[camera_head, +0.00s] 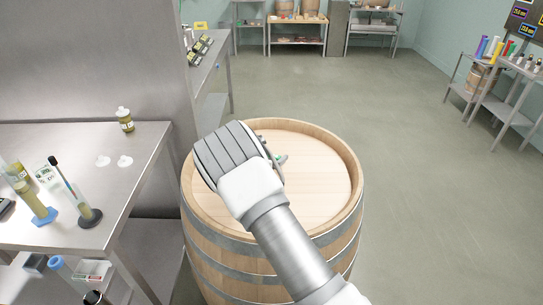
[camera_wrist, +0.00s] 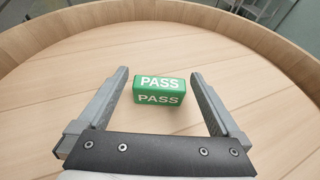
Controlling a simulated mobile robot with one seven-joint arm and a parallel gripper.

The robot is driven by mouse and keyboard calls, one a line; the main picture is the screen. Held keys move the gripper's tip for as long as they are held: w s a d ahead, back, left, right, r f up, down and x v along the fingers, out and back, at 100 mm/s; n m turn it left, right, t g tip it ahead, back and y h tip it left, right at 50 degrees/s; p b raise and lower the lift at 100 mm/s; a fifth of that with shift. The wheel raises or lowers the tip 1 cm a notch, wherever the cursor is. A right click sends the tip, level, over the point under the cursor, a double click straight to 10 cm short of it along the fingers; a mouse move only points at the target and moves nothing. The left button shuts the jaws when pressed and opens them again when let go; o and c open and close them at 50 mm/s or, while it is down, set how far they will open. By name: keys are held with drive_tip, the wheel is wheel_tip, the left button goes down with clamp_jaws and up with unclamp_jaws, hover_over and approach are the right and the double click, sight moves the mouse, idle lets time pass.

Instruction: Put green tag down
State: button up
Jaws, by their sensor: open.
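The green tag (camera_wrist: 159,91), a small block marked "PASS" on two faces, rests on the wooden barrel top in the wrist view. My gripper (camera_wrist: 158,78) is open, with one finger on each side of the tag and a gap to both. The barrel's raised rim (camera_wrist: 280,50) curves behind the tag in the wrist view.
A steel table (camera_head: 90,150) stands left of the barrel, holding a small jar (camera_head: 125,120), a cylinder with a blue base (camera_head: 40,205) and other glassware. A steel shelf (camera_head: 500,90) with coloured bottles is at the far right. The floor right of the barrel is clear.

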drive_tip(key=v, duration=1.2)
drive_tip(key=shift+b, duration=0.35)
drive_tip(key=s+d+r+m+g+h, duration=0.1)
drive_tip(key=s+d+r+m+g, duration=0.2)
drive_tip(key=s+d+r+m, duration=0.55)
drive_tip(key=s+d+r+m+g+h, duration=0.1)
drive_tip(key=s+d+r+m+g, duration=0.35)
drive_tip(key=d+r+m, duration=0.4)
drive_tip(key=s+r+m+y, duration=0.2)
drive_tip(key=s+m, duration=0.5)
drive_tip(key=s, duration=0.4)
drive_tip(key=s+d+r+m+y, duration=0.1)
drive_tip(key=s+m+y, duration=0.4)
drive_tip(key=s, duration=0.7)
drive_tip(key=r+m, duration=0.1)
drive_tip(key=m, duration=0.1)
drive_tip(key=shift+s+d+m, duration=0.25)
drive_tip(key=shift+m, duration=0.05)
drive_tip(key=shift+r+t, duration=0.1)
drive_tip(key=shift+t, duration=0.15)
